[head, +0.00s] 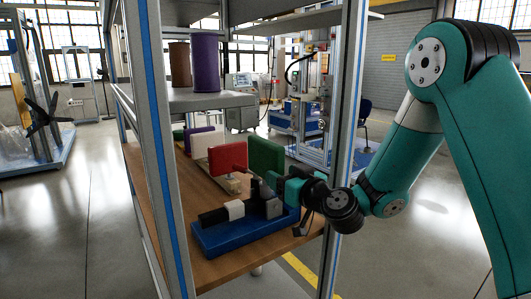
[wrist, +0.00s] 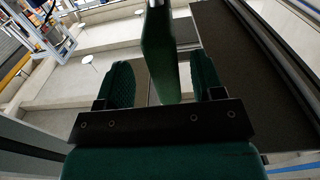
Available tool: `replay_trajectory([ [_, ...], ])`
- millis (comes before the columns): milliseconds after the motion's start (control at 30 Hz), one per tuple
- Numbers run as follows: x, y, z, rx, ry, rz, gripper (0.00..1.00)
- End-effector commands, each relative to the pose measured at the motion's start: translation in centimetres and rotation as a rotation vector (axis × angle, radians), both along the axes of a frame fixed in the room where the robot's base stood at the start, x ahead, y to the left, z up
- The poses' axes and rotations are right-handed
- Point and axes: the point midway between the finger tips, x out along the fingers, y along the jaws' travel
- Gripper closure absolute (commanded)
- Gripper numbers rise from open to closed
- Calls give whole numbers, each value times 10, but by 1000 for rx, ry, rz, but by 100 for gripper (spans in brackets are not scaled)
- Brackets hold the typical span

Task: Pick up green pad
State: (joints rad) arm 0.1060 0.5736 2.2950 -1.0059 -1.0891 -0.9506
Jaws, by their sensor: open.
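The green pad (head: 266,156) stands upright at the near right end of a row of coloured pads on the wooden shelf. My gripper (head: 275,180) is at the pad's lower right side, partly hidden behind the dark fixture in the head view. In the wrist view, my gripper's two green fingers (wrist: 161,62) are apart. The green pad (wrist: 158,50) is seen nearly edge-on between them, with gaps visible on both sides. I cannot tell its full depth between the fingers.
A red pad (head: 227,159) and a white pad (head: 207,145) stand just left of the green one. A blue-based fixture (head: 230,235) is in front. Shelf posts (head: 345,140) flank the arm, and an upper shelf (head: 205,101) holds purple (head: 206,62) and brown (head: 180,65) cylinders.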

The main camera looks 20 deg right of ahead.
Motion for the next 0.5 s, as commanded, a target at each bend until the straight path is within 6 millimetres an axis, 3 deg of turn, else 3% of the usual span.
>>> replay_trajectory([
  [200,21,9,8,1,3,2,38],
  [500,44,17,4,0,1,1,38],
])
